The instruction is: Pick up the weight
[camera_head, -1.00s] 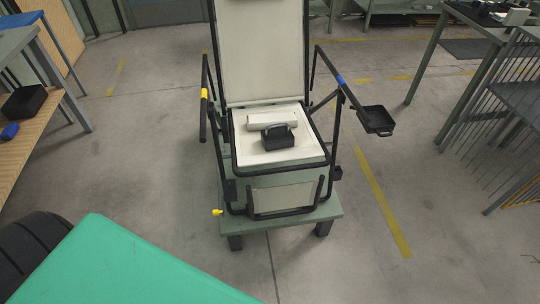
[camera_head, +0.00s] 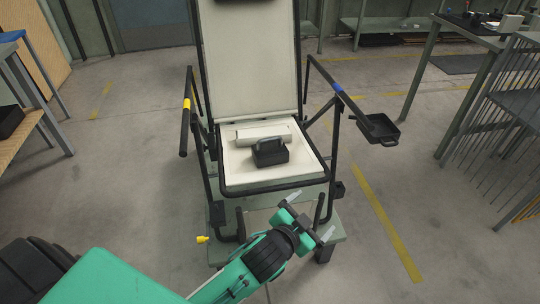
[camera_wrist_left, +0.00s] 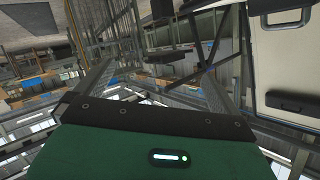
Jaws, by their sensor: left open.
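The weight (camera_head: 270,151) is a black block with a handle on top. It sits upright on the white seat of the folding lounger (camera_head: 247,55), just in front of a pale roll-shaped cushion (camera_head: 263,134). My left gripper (camera_head: 311,214) is open and empty, in front of and below the seat edge, to the right of the weight in the picture and apart from it. In the left wrist view, its two fingers (camera_wrist_left: 155,85) stand apart with nothing between them. I cannot make out the weight there. My right gripper is not in view.
The lounger's armrests stand on both sides of the seat, with a black tray (camera_head: 381,130) out on the right one. A yellow knob (camera_head: 202,239) sticks out low at the left. Workbenches stand at the left and right. Floor on both sides of the lounger is clear.

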